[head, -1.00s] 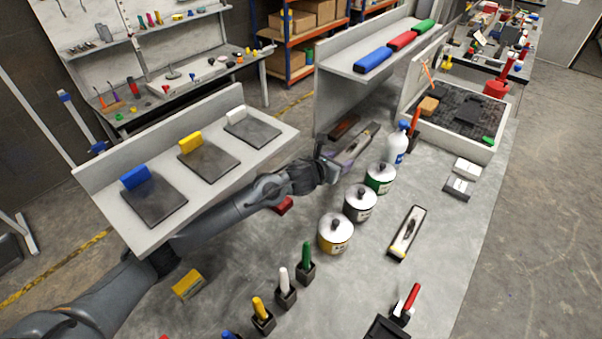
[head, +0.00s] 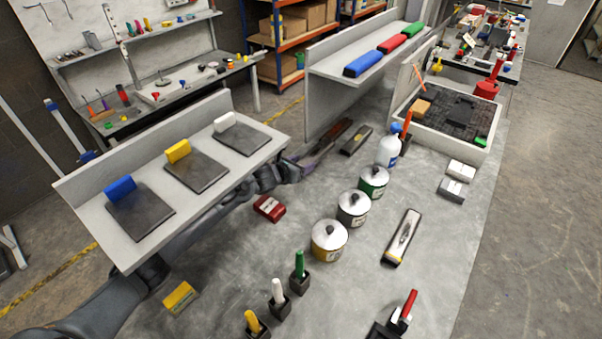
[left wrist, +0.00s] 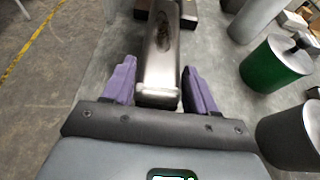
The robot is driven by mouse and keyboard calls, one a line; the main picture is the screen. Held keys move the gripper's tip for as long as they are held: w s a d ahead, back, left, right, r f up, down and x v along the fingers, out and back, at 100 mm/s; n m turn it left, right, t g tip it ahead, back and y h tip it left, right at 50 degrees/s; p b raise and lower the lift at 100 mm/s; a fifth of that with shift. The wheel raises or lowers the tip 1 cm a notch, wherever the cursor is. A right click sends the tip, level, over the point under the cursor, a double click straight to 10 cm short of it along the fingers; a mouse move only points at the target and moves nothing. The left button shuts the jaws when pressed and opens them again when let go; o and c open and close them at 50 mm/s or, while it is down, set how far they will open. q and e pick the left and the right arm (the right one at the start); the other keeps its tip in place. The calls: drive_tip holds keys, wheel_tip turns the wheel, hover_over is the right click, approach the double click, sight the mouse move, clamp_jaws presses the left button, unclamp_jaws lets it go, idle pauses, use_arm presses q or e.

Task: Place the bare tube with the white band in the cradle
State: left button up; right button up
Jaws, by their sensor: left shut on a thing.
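My left gripper (left wrist: 160,88) has its purple fingers on both sides of a bare grey metal tube (left wrist: 163,60) in the left wrist view. A pale band shows near the tube's close end, and a dark brown patch lies farther along it. In the head view the left gripper (head: 309,159) is over the bench just right of the shelf, but the tube is hard to make out there. Beyond it lie a long dark brown piece (head: 338,130) and a dark block with a yellowish mark (head: 356,140). I cannot tell whether either is the cradle. My right gripper is not in view.
Lidded cans with green (head: 373,184), dark (head: 353,210) and yellow (head: 329,241) sides stand right of the arm, near a spray bottle (head: 389,150). A red block (head: 269,208) lies close to the arm. The shelf (head: 110,235) borders it at left.

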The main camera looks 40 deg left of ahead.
use_arm(q)
drive_tip(key=shift+f, duration=1.95)
drive_tip(key=shift+b, duration=0.35)
drive_tip(key=o, duration=1.2)
drive_tip(key=shift+f, duration=0.1)
drive_tip(key=shift+s+a+r+p, duration=0.1)
drive_tip(key=shift+s+r+p, duration=0.25)
drive_tip(key=shift+s+r, duration=0.1)
drive_tip(key=p+v, duration=0.1)
drive_tip(key=v, duration=0.9)
drive_tip(key=shift+s+r+p, duration=0.1)
drive_tip(key=shift+s+p, duration=0.25)
drive_tip(key=shift+s, duration=0.05)
